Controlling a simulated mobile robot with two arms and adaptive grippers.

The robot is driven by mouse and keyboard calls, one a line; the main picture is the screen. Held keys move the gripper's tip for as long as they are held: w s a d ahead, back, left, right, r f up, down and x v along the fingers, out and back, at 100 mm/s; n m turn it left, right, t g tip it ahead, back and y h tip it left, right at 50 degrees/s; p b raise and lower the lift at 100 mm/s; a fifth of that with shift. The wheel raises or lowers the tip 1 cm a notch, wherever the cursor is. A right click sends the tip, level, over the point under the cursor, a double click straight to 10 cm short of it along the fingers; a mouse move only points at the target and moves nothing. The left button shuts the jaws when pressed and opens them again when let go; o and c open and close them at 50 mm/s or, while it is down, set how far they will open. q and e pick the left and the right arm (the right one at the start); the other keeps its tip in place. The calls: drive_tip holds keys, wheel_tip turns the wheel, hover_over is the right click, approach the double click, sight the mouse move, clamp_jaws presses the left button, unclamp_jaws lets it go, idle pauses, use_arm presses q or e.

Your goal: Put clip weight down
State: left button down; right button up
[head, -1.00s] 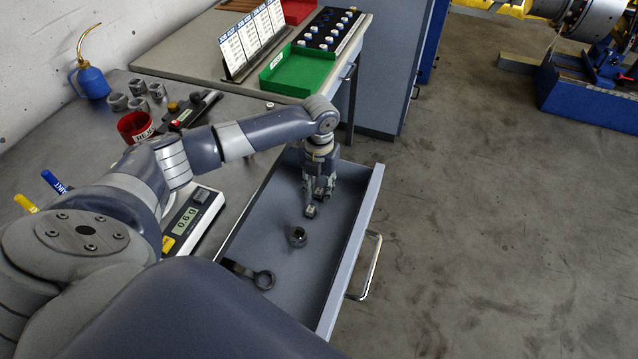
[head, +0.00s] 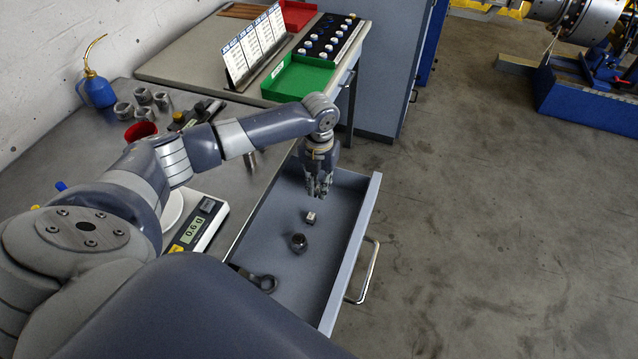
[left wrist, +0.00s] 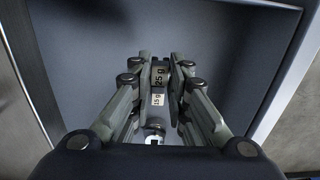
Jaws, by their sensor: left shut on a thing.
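My left gripper (head: 319,190) hangs over the open drawer (head: 345,262), fingers pointing down. In the left wrist view the left gripper (left wrist: 161,68) is shut on a dark clip weight marked 25 g (left wrist: 159,76). The fingers hide its sides, and it is hard to make out in the head view. A small pale clip weight marked 15 g (left wrist: 157,99) shows just below it in the wrist view. In the head view a small block (head: 310,217), apparently this one, lies on the drawer floor. My right gripper is not in view.
A dark round nut (head: 298,242) and a dark ring-ended tool (head: 264,283) lie nearer in the drawer. A scale (head: 198,226) stands on the bench to the left. A green tray (head: 297,76) is beyond. The drawer's right-hand floor is clear.

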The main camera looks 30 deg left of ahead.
use_arm(q)
drive_tip(key=shift+r, duration=0.4)
drive_tip(key=shift+f, duration=0.1)
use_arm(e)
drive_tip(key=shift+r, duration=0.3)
